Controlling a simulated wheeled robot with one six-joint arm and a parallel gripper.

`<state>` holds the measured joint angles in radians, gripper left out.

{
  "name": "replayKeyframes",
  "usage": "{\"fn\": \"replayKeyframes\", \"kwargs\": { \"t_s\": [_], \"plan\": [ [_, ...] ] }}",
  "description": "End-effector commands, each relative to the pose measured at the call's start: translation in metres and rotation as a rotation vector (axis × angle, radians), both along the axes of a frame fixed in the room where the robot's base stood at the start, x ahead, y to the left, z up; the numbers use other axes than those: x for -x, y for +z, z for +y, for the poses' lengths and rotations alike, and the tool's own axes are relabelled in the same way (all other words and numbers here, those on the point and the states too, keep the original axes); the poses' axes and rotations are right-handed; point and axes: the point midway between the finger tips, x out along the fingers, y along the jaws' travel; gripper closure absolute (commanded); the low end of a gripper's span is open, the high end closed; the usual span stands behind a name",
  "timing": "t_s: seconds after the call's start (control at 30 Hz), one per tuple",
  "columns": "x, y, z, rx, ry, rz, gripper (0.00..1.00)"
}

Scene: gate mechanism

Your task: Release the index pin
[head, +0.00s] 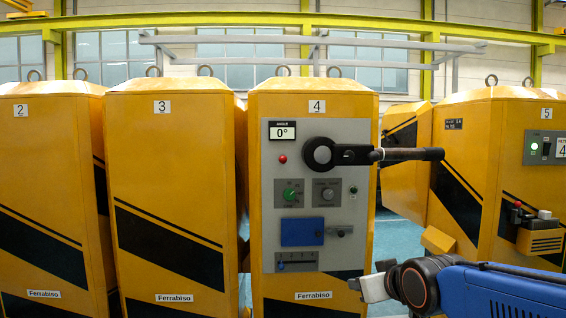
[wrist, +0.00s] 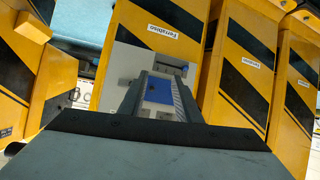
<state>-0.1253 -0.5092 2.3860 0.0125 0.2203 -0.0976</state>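The grey control panel (head: 345,190) is on the front of yellow cabinet 4. A black crank with a round hub (head: 318,153) is on it, its arm and handle (head: 415,154) pointing right, level. The display (head: 282,131) reads 0°. Below are a blue plate (head: 301,232) and a small metal pin-like fitting (head: 340,231) at its right; I cannot tell for sure which part is the index pin. My gripper (head: 368,276) is at the lower right of the panel, apart from it, open and empty. In the wrist view the panel (wrist: 125,65) shows beyond the fingers.
Cabinet 3 (head: 165,170) stands close on the left. Cabinet 5 (head: 500,185), with a small box of buttons (head: 540,235), stands on the right. The crank handle sticks out past the panel's right edge. A gap with blue floor (head: 400,195) lies between cabinets 4 and 5.

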Motion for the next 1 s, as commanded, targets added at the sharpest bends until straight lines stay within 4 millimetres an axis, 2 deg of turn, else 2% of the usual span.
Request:
{"fn": "replayKeyframes", "kwargs": {
  "t_s": [0.03,0.2,0.4,0.6,0.7,1.0],
  "plan": [
    [-0.022,0.013,0.011,0.000,0.020,-0.062,0.70],
    [-0.086,0.068,0.043,-0.007,0.071,-0.299,0.70],
    [-0.142,0.128,0.085,-0.024,0.118,-0.574,0.70],
    [-0.171,0.174,0.118,-0.044,0.141,-0.803,0.70],
    [-0.176,0.186,0.127,-0.051,0.146,-0.873,0.70],
    [-0.190,0.200,0.136,-0.058,0.146,-0.921,0.70]
  ]
}}
